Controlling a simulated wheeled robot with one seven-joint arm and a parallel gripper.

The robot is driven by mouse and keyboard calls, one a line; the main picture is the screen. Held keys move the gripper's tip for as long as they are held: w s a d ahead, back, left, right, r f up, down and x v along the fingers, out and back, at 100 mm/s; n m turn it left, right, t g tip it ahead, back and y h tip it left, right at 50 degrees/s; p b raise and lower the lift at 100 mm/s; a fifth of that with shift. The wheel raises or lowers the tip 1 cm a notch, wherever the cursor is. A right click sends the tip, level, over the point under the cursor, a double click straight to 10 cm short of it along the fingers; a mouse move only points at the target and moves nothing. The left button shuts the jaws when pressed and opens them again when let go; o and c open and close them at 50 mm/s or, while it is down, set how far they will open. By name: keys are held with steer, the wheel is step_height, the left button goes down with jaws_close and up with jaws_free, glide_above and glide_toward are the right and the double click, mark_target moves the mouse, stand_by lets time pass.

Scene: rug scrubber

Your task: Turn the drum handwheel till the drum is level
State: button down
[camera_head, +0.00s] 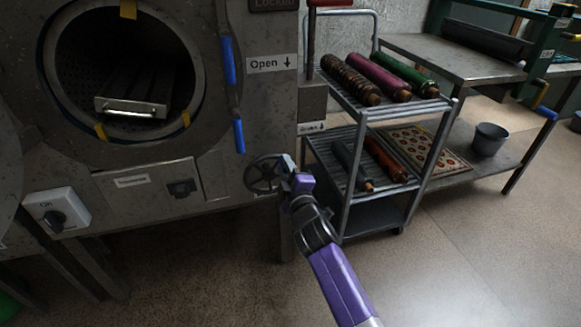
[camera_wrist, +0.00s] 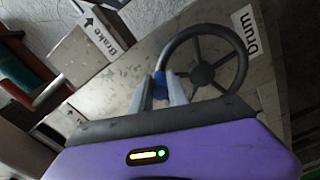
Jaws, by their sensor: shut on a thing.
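The drum handwheel (camera_head: 262,175) is a dark spoked wheel low on the right part of the machine front. In the wrist view the handwheel (camera_wrist: 203,74) is beside a "Drum" label (camera_wrist: 244,30). My gripper (camera_head: 288,182) is at the wheel's right side. In the wrist view my gripper (camera_wrist: 168,88) is shut at the near left of the rim, with a blue piece between the fingers; the exact contact is partly hidden. The drum (camera_head: 80,50) shows through the round opening at upper left. A pale metal plate (camera_head: 132,107) inside it looks slightly tilted.
A blue-ended lever (camera_head: 239,135) hangs above the handwheel. A red handle (camera_head: 311,45) stands to the right, near a "Brake" label (camera_wrist: 103,40). A wire cart (camera_head: 345,225) with rolled rugs is close at right. Open floor (camera_head: 470,260) lies at lower right.

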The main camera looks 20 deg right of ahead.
mark_target(269, 158)
steer(key=a+n, duration=0.1)
steer(key=a+r+n, duration=0.1)
steer(key=n, duration=0.1)
steer(key=shift+a+n+p, duration=0.15)
steer(key=shift+n+p, duration=0.15)
steer(key=shift+a+r+n, duration=0.15)
steer(key=shift+a+n, duration=0.7)
steer(key=shift+n, duration=0.55)
steer(key=c, duration=1.3)
jaws_free()
steer(key=shift+s, duration=0.1)
steer(key=s+p, duration=0.3)
steer(key=s, duration=0.4)
steer(key=shift+s, duration=0.3)
